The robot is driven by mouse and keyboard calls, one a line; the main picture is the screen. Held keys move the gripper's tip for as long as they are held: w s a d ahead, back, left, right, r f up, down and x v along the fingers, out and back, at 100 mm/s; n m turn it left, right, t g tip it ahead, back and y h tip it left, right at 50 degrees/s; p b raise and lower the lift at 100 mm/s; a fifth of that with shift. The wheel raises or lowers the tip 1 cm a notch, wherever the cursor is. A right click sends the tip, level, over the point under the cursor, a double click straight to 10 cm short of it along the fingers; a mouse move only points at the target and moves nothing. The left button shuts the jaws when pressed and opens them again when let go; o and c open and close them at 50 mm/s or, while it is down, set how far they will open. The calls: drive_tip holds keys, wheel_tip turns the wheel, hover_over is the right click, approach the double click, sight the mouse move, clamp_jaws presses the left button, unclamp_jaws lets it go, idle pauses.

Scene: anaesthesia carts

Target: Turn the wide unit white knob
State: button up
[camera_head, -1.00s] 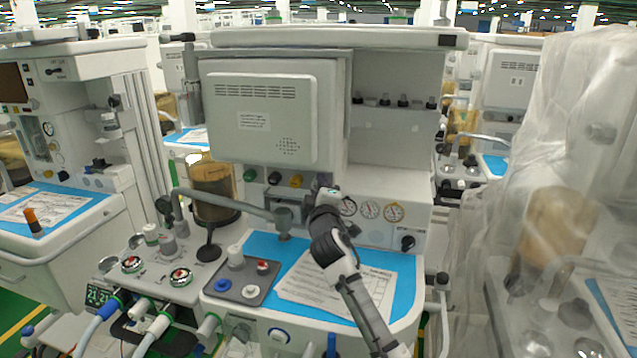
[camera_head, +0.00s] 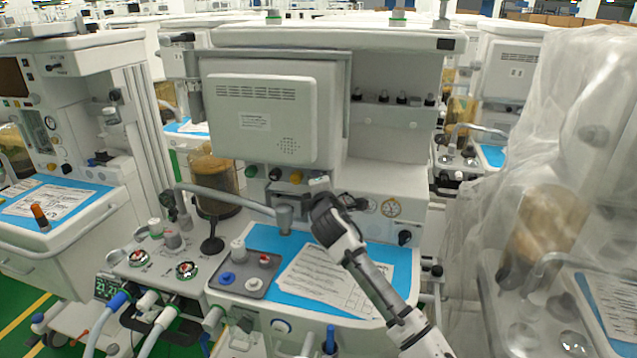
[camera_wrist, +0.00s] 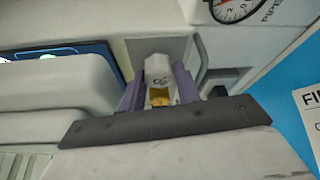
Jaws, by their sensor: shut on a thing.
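The wide unit (camera_head: 390,185) stands in the middle of the head view. Its front carries a row of knobs under the grey screen back: green, black, yellow and, at the right end, the white knob (camera_head: 318,181). In the wrist view the white knob (camera_wrist: 159,68) sits between the two purple-grey fingers of my gripper (camera_wrist: 160,88), which is shut on it. A small yellow part (camera_wrist: 160,97) shows just below the knob. In the head view my gripper (camera_head: 322,196) reaches the knob row, and my wrist hides its fingertips.
Round gauges (camera_head: 391,207) sit right of the knob; one gauge (camera_wrist: 236,8) is close in the wrist view. A grey pipe (camera_head: 230,197) crosses at left. A blue worktop (camera_head: 402,255) with a paper lies below. A plastic-draped unit (camera_head: 560,150) stands at right.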

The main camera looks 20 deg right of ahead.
idle(0.3)
drive_tip(key=o, duration=0.7)
drive_tip(key=shift+s, duration=0.1)
drive_tip(key=b+v, duration=0.4)
drive_tip(key=v, duration=0.9)
drive_tip(key=shift+s+b, duration=0.3)
drive_tip(key=shift+s, duration=0.05)
